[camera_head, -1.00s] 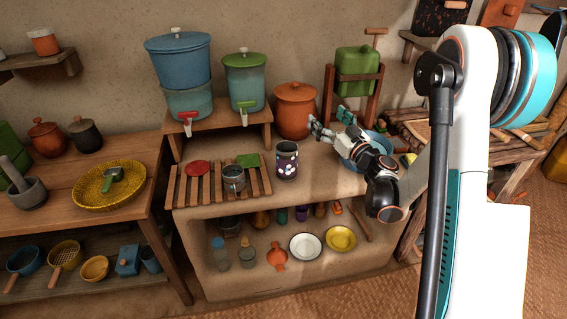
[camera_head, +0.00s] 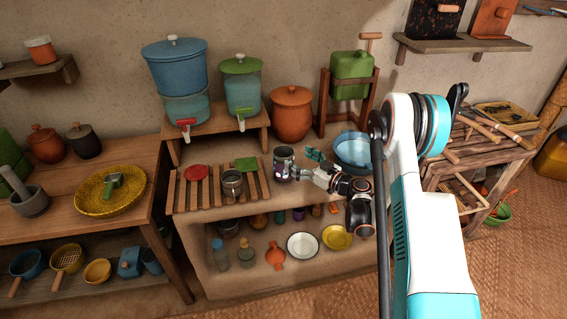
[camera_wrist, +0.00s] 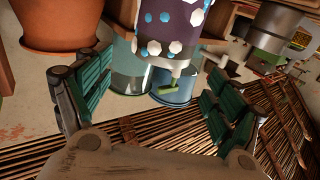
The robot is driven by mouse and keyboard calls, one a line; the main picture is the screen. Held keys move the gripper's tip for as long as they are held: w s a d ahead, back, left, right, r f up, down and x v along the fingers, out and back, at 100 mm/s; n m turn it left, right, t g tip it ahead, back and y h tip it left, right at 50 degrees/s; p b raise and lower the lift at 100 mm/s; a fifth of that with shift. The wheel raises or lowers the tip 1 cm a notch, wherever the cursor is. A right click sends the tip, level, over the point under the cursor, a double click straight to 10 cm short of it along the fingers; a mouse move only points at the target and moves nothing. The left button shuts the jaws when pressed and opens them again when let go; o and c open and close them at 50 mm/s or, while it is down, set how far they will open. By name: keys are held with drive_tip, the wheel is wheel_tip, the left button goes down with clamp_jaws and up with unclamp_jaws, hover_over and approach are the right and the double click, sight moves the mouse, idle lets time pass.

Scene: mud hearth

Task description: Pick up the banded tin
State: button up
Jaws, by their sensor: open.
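The tin with a purple dotted band (camera_head: 284,163) stands on the hearth counter, just right of the slatted rack. In the wrist view its purple band (camera_wrist: 172,25) carries white flower shapes and blue dots. The upper part of that picture cuts it off. My gripper (camera_head: 302,165) is just right of the tin, its fingers pointing left toward it. In the wrist view my gripper (camera_wrist: 155,90) is open, with green-padded fingers wide apart. The tin shows in line with the gap between them, and nothing is held. I cannot tell whether a fingertip touches it.
A plain metal tin (camera_head: 232,183) stands on the slatted rack, left of the banded tin. An orange lidded pot (camera_head: 292,115) and dispensers on a shelf (camera_head: 205,138) stand behind. A blue basin (camera_head: 352,165) sits to the right, close to my arm.

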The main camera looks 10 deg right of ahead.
sight(276, 148)
drive_tip(key=b+x, duration=0.1)
drive_tip(key=x, duration=0.1)
drive_tip(key=b+x, duration=0.1)
drive_tip(key=x, duration=0.1)
drive_tip(key=b+x, duration=0.1)
drive_tip(key=x, duration=0.1)
drive_tip(key=shift+w+a+f, duration=0.25)
drive_tip(key=shift+a+f, duration=0.15)
drive_tip(key=shift+w+a+r, duration=0.15)
drive_tip(key=shift+w+a, duration=0.05)
drive_tip(key=shift+w, duration=0.15)
drive_tip(key=c, duration=1.3)
